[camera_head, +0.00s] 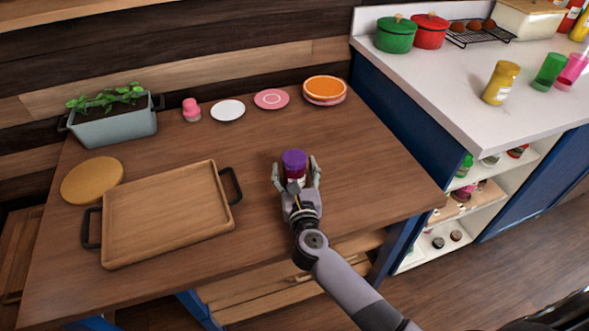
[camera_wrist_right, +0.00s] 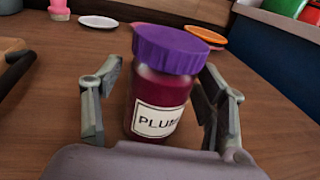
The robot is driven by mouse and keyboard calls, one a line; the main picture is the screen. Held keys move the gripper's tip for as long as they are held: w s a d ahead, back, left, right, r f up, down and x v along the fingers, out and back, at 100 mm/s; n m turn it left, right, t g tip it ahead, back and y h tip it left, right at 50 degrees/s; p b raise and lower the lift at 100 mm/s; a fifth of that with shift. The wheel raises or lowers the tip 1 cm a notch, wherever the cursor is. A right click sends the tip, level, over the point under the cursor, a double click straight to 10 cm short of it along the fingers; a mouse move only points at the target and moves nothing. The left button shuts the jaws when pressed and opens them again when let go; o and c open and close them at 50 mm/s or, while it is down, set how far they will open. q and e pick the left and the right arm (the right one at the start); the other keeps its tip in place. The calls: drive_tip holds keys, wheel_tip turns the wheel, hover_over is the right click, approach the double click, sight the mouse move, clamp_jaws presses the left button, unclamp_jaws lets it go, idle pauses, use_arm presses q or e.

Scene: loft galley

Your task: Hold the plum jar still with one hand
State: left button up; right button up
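The plum jar (camera_head: 294,162) stands upright on the wooden table, with a purple lid and dark purple contents. In the right wrist view the jar (camera_wrist_right: 160,85) shows a white label reading "PLUM", its last letter partly cut off by the curve. My right gripper (camera_head: 296,172) is around the jar, one finger on each side. In the right wrist view its fingers (camera_wrist_right: 165,90) are spread, and a gap shows between the left finger and the jar; the right finger is close to it. The jar's base is partly hidden. My left gripper is not in view.
A wooden tray (camera_head: 165,215) with black handles lies left of the jar, beside a round board (camera_head: 92,180). A planter (camera_head: 113,122), a pink-topped jar (camera_head: 191,110) and plates (camera_head: 228,111) line the back. The table right of the jar is clear.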

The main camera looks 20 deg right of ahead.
drive_tip(key=shift+r, duration=0.25)
drive_tip(key=s, duration=0.3)
drive_tip(key=s+a, duration=0.1)
drive_tip(key=s, duration=0.7)
drive_tip(key=shift+a, duration=0.4)
drive_tip(key=shift+s, duration=0.45)
drive_tip(key=shift+a, duration=0.1)
